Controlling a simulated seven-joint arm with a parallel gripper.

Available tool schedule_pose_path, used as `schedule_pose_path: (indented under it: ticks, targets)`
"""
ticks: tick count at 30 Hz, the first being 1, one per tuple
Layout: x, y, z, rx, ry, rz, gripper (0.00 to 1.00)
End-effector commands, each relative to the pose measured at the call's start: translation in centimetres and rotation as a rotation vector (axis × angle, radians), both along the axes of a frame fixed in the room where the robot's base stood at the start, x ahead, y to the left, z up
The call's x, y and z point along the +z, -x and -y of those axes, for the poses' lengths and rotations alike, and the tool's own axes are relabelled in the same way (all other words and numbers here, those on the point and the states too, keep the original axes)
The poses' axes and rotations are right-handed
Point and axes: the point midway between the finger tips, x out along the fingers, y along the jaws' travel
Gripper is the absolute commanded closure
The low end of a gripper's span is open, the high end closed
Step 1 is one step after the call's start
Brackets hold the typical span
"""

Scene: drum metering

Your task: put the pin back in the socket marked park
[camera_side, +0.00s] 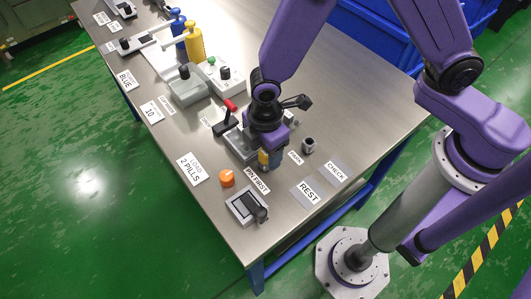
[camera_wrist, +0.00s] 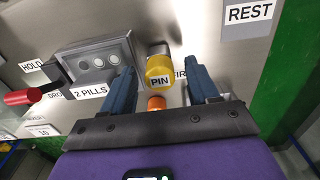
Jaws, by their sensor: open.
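The pin (camera_wrist: 159,72) has a yellow cap marked PIN and a grey metal part (camera_wrist: 158,48) behind it in the wrist view. In the side view its yellow part (camera_side: 263,157) shows just under my gripper (camera_side: 268,152). In the wrist view my gripper (camera_wrist: 162,78) is open, with one finger on each side of the pin's cap and visible gaps between. The pin stands beside the grey metering block (camera_wrist: 100,62); its lower end is hard to see. The park socket (camera_side: 308,145) is a small dark cylinder by the PARK label (camera_side: 295,157), right of my gripper.
The block has a red-tipped lever (camera_wrist: 22,96), also visible in the side view (camera_side: 230,105). An orange knob (camera_side: 227,177) and a small device with a black lever (camera_side: 246,207) stand toward the front. REST (camera_side: 308,193) and CHECK (camera_side: 335,172) plates lie to the right.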

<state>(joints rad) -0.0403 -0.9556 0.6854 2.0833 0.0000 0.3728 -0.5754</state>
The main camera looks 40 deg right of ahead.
Motion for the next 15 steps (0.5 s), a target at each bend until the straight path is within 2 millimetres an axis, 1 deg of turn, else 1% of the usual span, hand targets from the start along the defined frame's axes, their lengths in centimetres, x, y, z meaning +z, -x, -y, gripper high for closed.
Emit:
schedule_pose_path:
  ticks: [6,7,8,9,12,15]
  targets:
    - [0.0,-0.03,0.02,-0.001,0.0,0.0,0.4]
    - [0.0,-0.03,0.02,-0.001,0.0,0.0,0.47]
    - [0.0,-0.03,0.02,-0.001,0.0,0.0,0.57]
    - [0.0,-0.03,0.02,-0.001,0.0,0.0,0.7]
    - [0.0,-0.03,0.01,0.0,0.0,0.0,1.0]
    - [0.01,-0.03,0.01,0.0,0.0,0.0,1.0]
